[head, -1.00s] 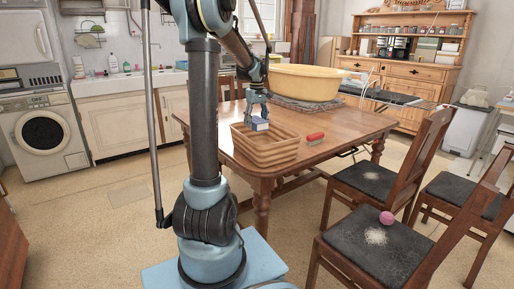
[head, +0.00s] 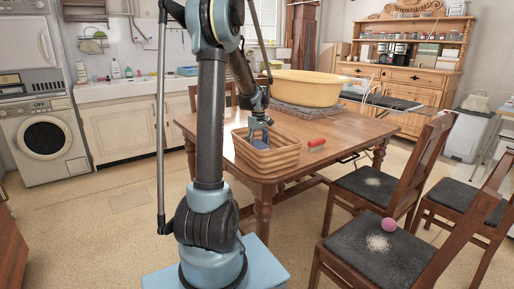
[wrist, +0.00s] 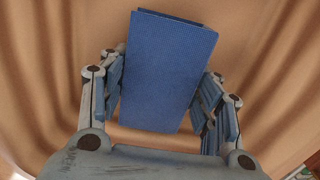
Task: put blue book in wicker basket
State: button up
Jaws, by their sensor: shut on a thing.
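The wicker basket (head: 268,161) stands on the wooden table near its front left corner. My gripper (head: 259,138) points down into the basket's opening. It is shut on the blue book (wrist: 168,70), which fills the middle of the wrist view between the two fingers. In the head view the book (head: 259,145) shows only as a small blue patch inside the basket's rim. Its lower part is hidden by the basket wall, so I cannot tell whether it touches the basket floor.
A red-handled object (head: 316,143) lies on the table just right of the basket. A large yellow tub (head: 305,88) stands behind on a grey mat. Chairs (head: 380,240) stand at the right, one with a pink ball (head: 389,225) on its seat.

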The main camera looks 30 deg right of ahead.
aim_at(257, 144)
jog(key=o, duration=1.3)
jog(key=shift+f, duration=0.1)
notch_tip(257, 144, up, 12)
jog(key=s+a+r, duration=0.1)
jog(key=s+a, duration=0.1)
jog(key=a, duration=1.1)
jog(key=s+a+f+t, duration=0.1)
jog(key=s+a, duration=0.2)
jog(key=a, duration=0.4)
jog(key=s+a+f, duration=0.1)
jog(key=s+a, duration=0.3)
jog(key=a, duration=0.3)
jog(key=shift+t, duration=0.6)
jog(key=s+a+f, duration=0.4)
jog(key=s, duration=0.1)
jog(key=s+a+f, duration=0.9)
jog(key=s, duration=0.1)
jog(key=shift+s+a+f, duration=0.1)
jog(key=shift+a+f, duration=0.25)
